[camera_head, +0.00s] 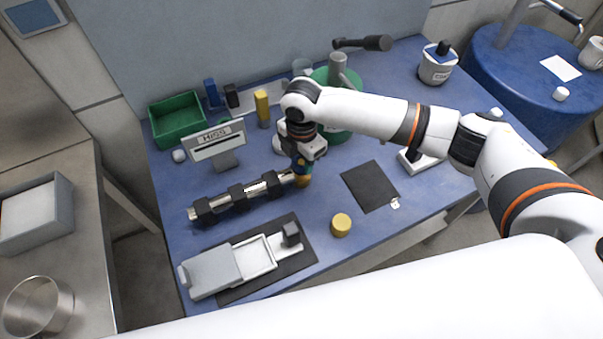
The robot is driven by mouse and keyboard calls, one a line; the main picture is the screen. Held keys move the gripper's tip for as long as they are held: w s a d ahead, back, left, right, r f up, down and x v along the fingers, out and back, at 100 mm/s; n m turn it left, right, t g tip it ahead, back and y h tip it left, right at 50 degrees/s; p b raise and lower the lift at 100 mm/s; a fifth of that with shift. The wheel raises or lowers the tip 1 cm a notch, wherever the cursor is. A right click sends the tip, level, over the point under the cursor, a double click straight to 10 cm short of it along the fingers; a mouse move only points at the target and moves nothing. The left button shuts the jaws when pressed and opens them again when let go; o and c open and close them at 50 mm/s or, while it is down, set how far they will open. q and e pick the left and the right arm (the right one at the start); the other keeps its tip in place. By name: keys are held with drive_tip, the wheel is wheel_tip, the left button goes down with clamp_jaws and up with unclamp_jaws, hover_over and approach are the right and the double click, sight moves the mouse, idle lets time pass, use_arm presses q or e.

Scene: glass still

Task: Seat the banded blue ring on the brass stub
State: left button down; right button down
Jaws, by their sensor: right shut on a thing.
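My right gripper (302,160) points down at the right end of the black-and-silver tube assembly (236,200). It is shut on the blue ring (301,165), which shows only as a small blue patch below the jaws. A brass-coloured piece (303,181), apparently the stub, is directly below the ring at the tube's end. The ring looks at or very near the stub; I cannot tell whether they touch or whether it is around it. The ring's band is too small to make out. My left gripper is not in view.
A labelled stand (216,142) and green bin (178,119) stand behind the tube. A grey sliding case (213,271) lies in front on a dark mat. A yellow cylinder (341,224) and black mat (369,186) are to the right. A green round base (345,120) stands behind the arm.

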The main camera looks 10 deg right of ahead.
drive_tip(key=shift+f+b, duration=0.65)
drive_tip(key=shift+f, duration=1)
idle(1.1)
drive_tip(key=c, duration=0.8)
unclamp_jaws()
drive_tip(key=shift+o, duration=0.2)
drive_tip(key=shift+r, duration=0.1)
wheel_tip(320, 180, up, 12)
drive_tip(key=shift+f+b, duration=0.1)
drive_tip(key=shift+b, duration=1)
